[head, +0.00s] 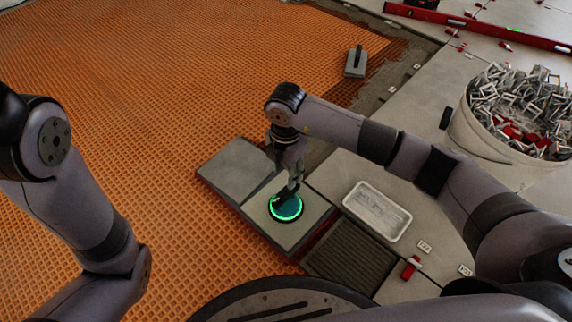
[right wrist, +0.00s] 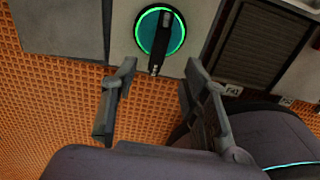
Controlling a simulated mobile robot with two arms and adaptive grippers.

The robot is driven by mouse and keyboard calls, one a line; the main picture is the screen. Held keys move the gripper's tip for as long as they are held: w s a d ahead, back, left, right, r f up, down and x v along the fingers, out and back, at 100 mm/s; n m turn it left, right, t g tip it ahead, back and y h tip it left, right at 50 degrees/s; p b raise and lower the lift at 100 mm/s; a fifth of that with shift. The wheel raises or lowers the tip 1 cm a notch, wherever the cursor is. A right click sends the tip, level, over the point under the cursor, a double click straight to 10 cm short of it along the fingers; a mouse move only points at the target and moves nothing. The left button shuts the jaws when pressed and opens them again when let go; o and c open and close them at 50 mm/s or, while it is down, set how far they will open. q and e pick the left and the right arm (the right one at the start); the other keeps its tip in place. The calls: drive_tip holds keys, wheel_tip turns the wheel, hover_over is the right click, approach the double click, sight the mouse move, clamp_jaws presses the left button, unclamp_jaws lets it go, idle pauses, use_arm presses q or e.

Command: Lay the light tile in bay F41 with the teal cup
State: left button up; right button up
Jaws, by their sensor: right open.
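The teal cup (head: 285,207), a round disc with a glowing green rim and a dark handle, sits on the light grey tile (head: 308,214). Both also show in the right wrist view, the cup (right wrist: 147,33) at top centre and the tile (right wrist: 197,22) around it. My right gripper (head: 291,188) is over the cup. In the wrist view its open fingers (right wrist: 160,68) are on either side of the handle's end; whether they touch it I cannot tell. A dark ribbed bay (head: 350,256) lies right of the tile; the wrist view shows tag F41 (right wrist: 233,90) beside it. My left gripper is out of view.
Another grey tile (head: 236,163) adjoins at the upper left. A white tray (head: 377,211) and a red clip (head: 411,267) lie on laid tiles at the right. A bucket (head: 478,135) of clips stands behind. A trowel (head: 356,62) rests on the orange mat (head: 130,110).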

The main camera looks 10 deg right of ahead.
sight(286, 190)
wheel_tip(286, 190, down, 10)
drive_tip(key=b, duration=0.5)
drive_tip(key=shift+f+b, duration=0.15)
drive_tip(key=shift+b, duration=0.25)
drive_tip(key=shift+c, duration=0.2)
clamp_jaws()
drive_tip(key=c, duration=0.6)
unclamp_jaws()
clamp_jaws()
